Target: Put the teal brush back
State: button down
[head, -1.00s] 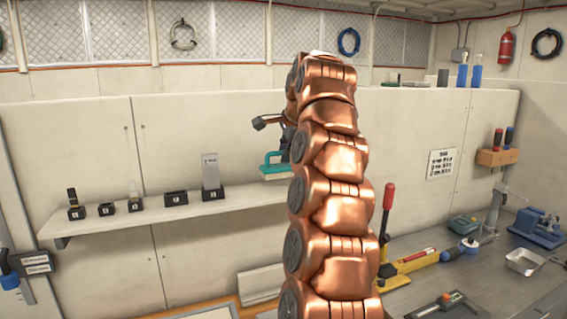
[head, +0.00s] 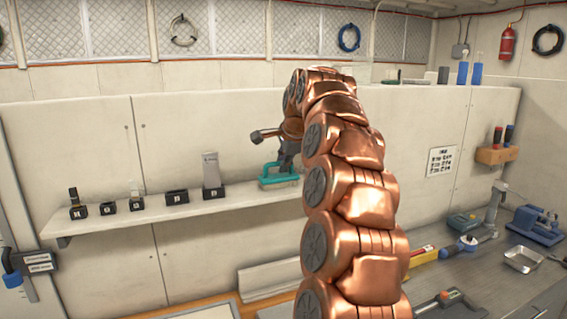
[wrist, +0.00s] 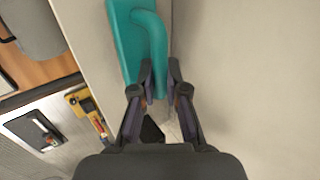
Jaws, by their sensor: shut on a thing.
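The teal brush (head: 279,176) is at the right part of the wall shelf (head: 240,193), just left of my arm, with its pale bristles facing down. I cannot tell whether the bristles touch the shelf. My gripper (head: 287,160) is above it, shut on its handle. In the wrist view the teal brush (wrist: 128,45) extends ahead of my gripper (wrist: 160,80), with the curved handle between the two fingers. My arm hides the shelf's right end in the head view.
Several small dark labelled holders stand on the shelf, including an empty-looking one (head: 177,197) and one with a grey plate (head: 211,172). A workbench (head: 480,285) with tools lies at the lower right. A notice (head: 442,161) hangs on the wall.

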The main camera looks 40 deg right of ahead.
jog(key=c, duration=1.2)
grip_release()
jog(key=v, duration=1.2)
jog(key=shift+b, duration=0.35)
jog(key=shift+a, duration=0.1)
